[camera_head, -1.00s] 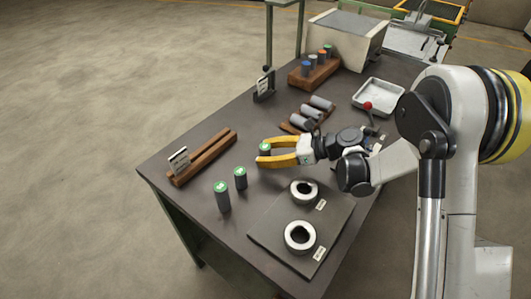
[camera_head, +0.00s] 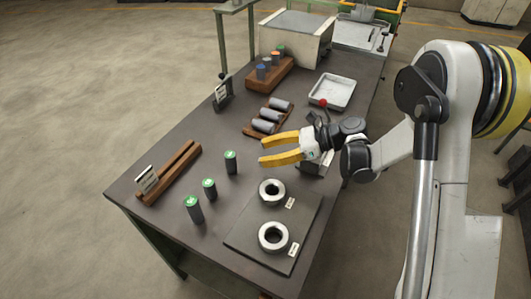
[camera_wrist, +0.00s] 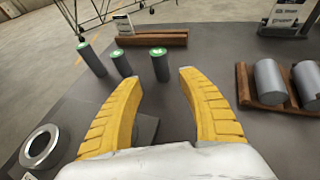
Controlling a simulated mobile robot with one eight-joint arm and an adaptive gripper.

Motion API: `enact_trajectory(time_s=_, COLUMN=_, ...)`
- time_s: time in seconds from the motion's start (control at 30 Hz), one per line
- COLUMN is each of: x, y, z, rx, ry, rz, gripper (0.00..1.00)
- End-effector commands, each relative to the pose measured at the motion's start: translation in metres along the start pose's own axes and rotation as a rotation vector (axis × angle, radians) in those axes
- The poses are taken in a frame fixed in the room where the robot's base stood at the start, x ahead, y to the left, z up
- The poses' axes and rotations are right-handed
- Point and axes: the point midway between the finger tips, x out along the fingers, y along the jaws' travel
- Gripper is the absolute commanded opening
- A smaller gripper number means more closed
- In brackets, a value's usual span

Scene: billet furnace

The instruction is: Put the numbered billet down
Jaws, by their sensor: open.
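Three dark billets with green, white-marked tops stand upright in a row on the table: the far billet (camera_head: 231,165), the middle billet (camera_head: 210,191) and the near billet (camera_head: 195,212). The marks are too small to read. My gripper (camera_head: 262,152) is open and empty, its yellow fingers pointing at the far billet from the right, with a gap between. In the wrist view this billet (camera_wrist: 160,67) stands just beyond and between the fingertips (camera_wrist: 160,78). The middle billet (camera_wrist: 121,65) and near billet (camera_wrist: 93,61) stand to its left.
A grooved wooden rack (camera_head: 174,172) with a label lies at the left. Grey billets (camera_head: 267,126) lie on a second rack. A wooden block (camera_head: 268,78) holds coloured-top pieces. A white tray (camera_head: 332,91) is behind. Two metal rings (camera_head: 272,192) sit on a dark plate (camera_head: 245,236) in front.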

Motion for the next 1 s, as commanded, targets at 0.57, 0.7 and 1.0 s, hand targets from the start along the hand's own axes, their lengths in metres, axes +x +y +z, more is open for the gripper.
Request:
enact_trajectory(time_s=0.57, x=-0.054, y=0.018, z=0.038, rx=-0.354, ry=0.278, rz=-0.089, gripper=0.48)
enact_trajectory(time_s=0.7, x=-0.089, y=0.041, z=0.049, rx=-0.578, ry=0.460, rz=-0.096, gripper=0.48)
enact_trajectory(time_s=1.0, x=-0.167, y=0.107, z=0.053, rx=-1.067, ry=0.866, rz=0.018, gripper=0.48)
